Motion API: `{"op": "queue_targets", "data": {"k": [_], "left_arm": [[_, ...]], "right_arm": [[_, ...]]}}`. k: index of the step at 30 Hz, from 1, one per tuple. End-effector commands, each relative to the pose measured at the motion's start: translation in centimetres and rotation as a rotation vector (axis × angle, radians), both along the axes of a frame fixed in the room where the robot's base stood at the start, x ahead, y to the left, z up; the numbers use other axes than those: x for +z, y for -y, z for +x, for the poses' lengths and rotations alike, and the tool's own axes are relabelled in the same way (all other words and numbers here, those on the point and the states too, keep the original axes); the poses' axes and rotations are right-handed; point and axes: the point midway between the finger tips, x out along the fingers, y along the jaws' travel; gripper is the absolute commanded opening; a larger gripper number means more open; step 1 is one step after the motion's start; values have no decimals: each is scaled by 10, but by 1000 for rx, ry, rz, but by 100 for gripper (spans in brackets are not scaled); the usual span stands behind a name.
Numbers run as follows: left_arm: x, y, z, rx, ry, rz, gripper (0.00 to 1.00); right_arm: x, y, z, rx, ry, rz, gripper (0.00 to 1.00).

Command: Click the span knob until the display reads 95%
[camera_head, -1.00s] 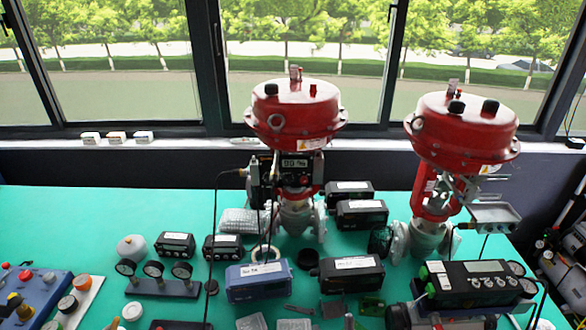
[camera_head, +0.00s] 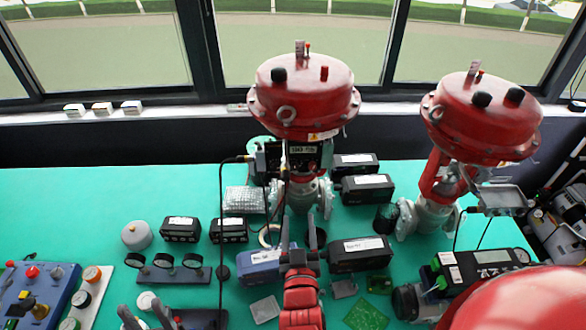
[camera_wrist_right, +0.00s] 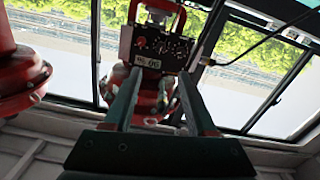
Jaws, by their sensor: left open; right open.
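The valve positioner (camera_head: 272,160) is a dark box under the middle red actuator (camera_head: 303,95). Its display (camera_head: 303,149) appears to read 90 %. In the right wrist view the positioner appears upside down, with a row of small knobs (camera_wrist_right: 162,46) beside the display (camera_wrist_right: 147,63); I cannot tell which is the span knob. My right gripper (camera_head: 298,222) is open and empty, below and in front of the positioner, apart from it; its fingers (camera_wrist_right: 160,75) point at it in the wrist view. My left gripper (camera_head: 142,309) is open at the lower left edge, far from the positioner.
A second red actuator valve (camera_head: 485,115) stands to the right. A blue box (camera_head: 262,266) and a black box (camera_head: 360,254) lie near my right gripper. A gauge stand (camera_head: 168,273) and blue control panel (camera_head: 35,295) are at left. The table's left back is clear.

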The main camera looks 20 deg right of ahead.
Motion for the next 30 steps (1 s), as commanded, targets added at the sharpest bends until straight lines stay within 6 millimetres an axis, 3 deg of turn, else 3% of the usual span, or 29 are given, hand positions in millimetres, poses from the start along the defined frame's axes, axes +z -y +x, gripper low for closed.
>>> {"op": "queue_targets", "data": {"k": [16,18,30], "left_arm": [[-45,0,0,0,0,0,50],[-32,0,0,0,0,0,50],[-10,0,0,0,0,0,50]], "right_arm": [[-2,14,53,5,10,-6,57],[6,16,65,5,9,-5,57],[3,39,138,4,1,-4,57]]}}
